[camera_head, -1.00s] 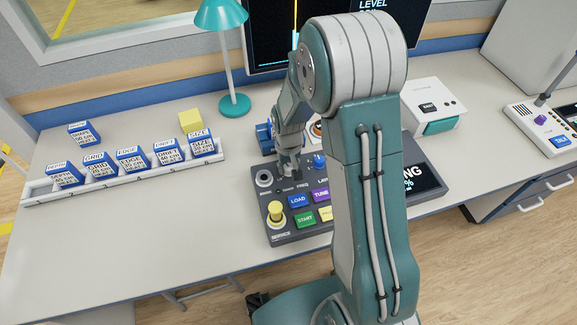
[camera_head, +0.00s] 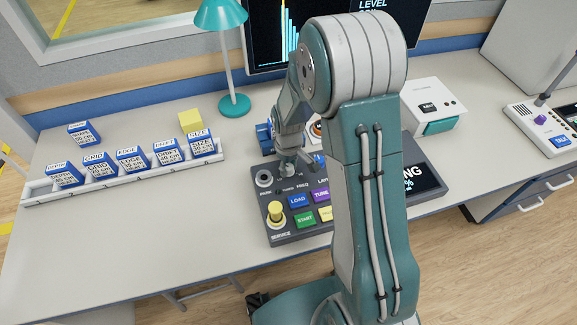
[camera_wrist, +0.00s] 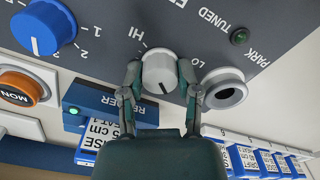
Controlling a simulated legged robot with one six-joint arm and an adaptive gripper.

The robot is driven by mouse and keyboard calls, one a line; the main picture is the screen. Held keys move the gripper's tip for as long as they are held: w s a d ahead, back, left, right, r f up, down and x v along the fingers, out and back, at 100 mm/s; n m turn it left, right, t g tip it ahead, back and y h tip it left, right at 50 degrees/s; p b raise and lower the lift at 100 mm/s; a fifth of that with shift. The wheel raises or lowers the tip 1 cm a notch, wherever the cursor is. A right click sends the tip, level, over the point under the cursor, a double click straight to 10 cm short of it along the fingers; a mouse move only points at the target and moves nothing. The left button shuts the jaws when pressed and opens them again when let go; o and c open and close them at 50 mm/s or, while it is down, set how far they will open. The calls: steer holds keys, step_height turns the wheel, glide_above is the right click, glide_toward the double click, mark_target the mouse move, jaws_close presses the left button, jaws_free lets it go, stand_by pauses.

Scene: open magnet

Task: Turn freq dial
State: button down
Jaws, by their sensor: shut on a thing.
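The freq dial is a light grey knob with a dark pointer line; in the wrist view the dial (camera_wrist: 160,72) sits on the dark control panel (camera_wrist: 200,25) between the HI and LO marks. My gripper (camera_wrist: 160,80) has one finger on each side of the dial and is shut on it. In the head view my gripper (camera_head: 287,168) is down on the upper left part of the console (camera_head: 283,238). The dial is hidden there behind my fingers. The monitor (camera_head: 275,40) shows a yellow line with cyan bars beside it.
In the wrist view a blue knob (camera_wrist: 45,28) and a grey PARK socket (camera_wrist: 224,88) flank the dial. An orange MON button (camera_wrist: 20,87) is near. In the head view a yellow knob (camera_head: 276,212) stands on the console, and labelled blue blocks (camera_head: 130,160) sit left.

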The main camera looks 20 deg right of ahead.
mark_target(288, 166)
steer(key=shift+w, duration=0.2)
stand_by(0.6)
steer(key=shift+c, duration=1.6)
jaws_free()
steer(key=shift+a, duration=0.1)
steer(key=shift+r, duration=0.1)
step_height(288, 166, up, 12)
